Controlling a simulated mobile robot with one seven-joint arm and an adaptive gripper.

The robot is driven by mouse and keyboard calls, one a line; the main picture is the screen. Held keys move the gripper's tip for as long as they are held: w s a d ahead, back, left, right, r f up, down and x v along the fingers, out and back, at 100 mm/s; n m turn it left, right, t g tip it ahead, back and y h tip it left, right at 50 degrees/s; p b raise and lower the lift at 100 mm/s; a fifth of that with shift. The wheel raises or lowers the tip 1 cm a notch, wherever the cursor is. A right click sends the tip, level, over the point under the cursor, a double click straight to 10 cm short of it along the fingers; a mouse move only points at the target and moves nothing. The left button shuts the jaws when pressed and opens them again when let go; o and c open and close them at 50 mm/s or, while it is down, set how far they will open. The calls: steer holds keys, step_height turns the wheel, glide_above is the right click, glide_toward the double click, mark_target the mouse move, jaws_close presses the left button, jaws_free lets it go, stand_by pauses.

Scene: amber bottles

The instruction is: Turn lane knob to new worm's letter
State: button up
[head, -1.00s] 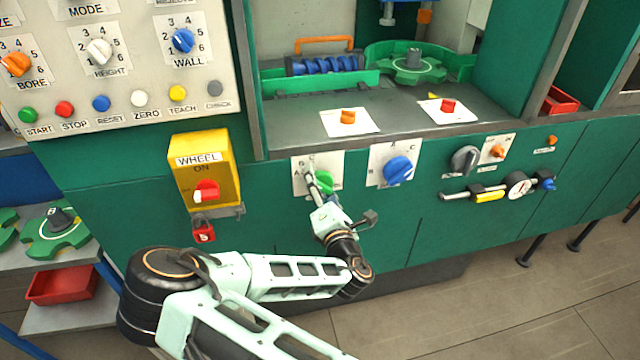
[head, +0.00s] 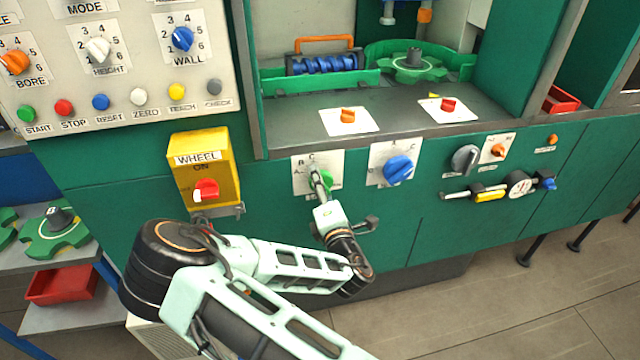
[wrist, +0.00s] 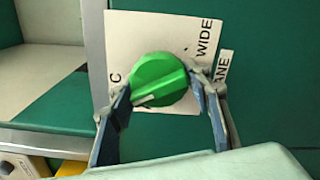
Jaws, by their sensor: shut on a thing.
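The lane knob (wrist: 160,80) is green, on a white plate with a partly seen "ANE" label beside it. Its white mark points to the lower left in the wrist view, below the printed C. My gripper (wrist: 161,88) is shut on the knob, one finger on each side. In the head view, my gripper (head: 319,180) covers much of the knob (head: 328,178), and the plate's letters are small. A blue worm (head: 325,64) lies in the green-walled bay under an orange handle. I cannot read a letter on it.
A blue knob (head: 398,169) on its own plate is close to the right. The yellow WHEEL switch box (head: 205,170) sticks out to the left. A grey shelf edge (head: 390,140) runs above.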

steer(key=shift+m+b, duration=0.3)
steer(key=shift+m, duration=1.2)
steer(key=o, duration=1.2)
steer(key=shift+s, duration=0.15)
steer(key=v, duration=0.7)
steer(key=shift+s+r, duration=0.1)
steer(key=shift+s, duration=0.05)
steer(key=shift+d, duration=0.1)
